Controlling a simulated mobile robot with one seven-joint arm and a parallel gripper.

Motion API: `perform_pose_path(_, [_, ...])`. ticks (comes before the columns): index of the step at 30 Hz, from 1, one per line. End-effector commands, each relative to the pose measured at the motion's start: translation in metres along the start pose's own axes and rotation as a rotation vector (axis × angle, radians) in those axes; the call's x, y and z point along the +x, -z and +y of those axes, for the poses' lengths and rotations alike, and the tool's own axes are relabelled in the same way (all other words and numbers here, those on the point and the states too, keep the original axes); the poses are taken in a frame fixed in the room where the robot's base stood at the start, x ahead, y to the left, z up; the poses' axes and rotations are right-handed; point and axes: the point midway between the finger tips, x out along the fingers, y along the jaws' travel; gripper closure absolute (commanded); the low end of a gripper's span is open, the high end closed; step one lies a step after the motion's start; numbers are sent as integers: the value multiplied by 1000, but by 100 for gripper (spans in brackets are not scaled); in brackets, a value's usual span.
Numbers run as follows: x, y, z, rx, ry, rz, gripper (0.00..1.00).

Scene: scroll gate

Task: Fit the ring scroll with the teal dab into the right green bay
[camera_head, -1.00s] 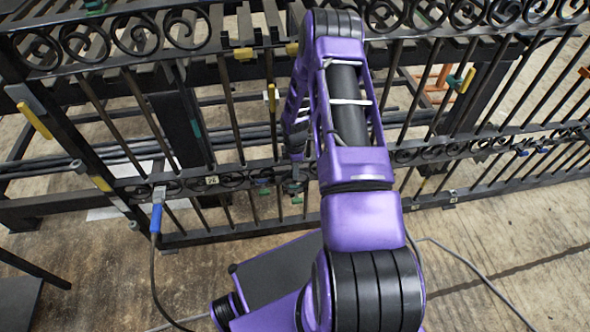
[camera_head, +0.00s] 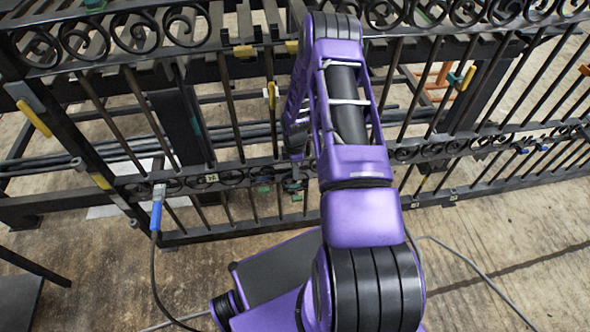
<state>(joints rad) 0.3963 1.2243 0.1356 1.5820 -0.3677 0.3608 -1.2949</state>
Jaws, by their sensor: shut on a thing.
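A black wrought gate (camera_head: 232,110) stands upright in front of me, with a middle rail of small ring scrolls (camera_head: 233,177). Green marks show under this rail, a left one (camera_head: 263,189) and a right one (camera_head: 297,197). My purple arm reaches over to the gate. My gripper (camera_head: 295,181) is a small dark shape below the wrist, at the rail just above the right green mark. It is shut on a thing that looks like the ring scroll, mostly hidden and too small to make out. I cannot see its teal dab or tell whether it sits in the bay.
A blue-handled tool (camera_head: 156,214) with a cable hangs at the rail on the left. Yellow handles (camera_head: 35,118) and a teal-and-yellow clamp (camera_head: 461,79) are on the gate. A row of large scrolls runs along the top. The floor (camera_head: 500,235) at the right is mostly clear.

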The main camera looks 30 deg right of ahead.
Motion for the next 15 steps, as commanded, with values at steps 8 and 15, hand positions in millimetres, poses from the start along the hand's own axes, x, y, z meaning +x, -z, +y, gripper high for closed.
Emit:
perform_pose_path(8, [3, 0, 0, 0, -1, 0, 100])
perform_pose_path(15, [5, 0, 0, 0, -1, 0, 73])
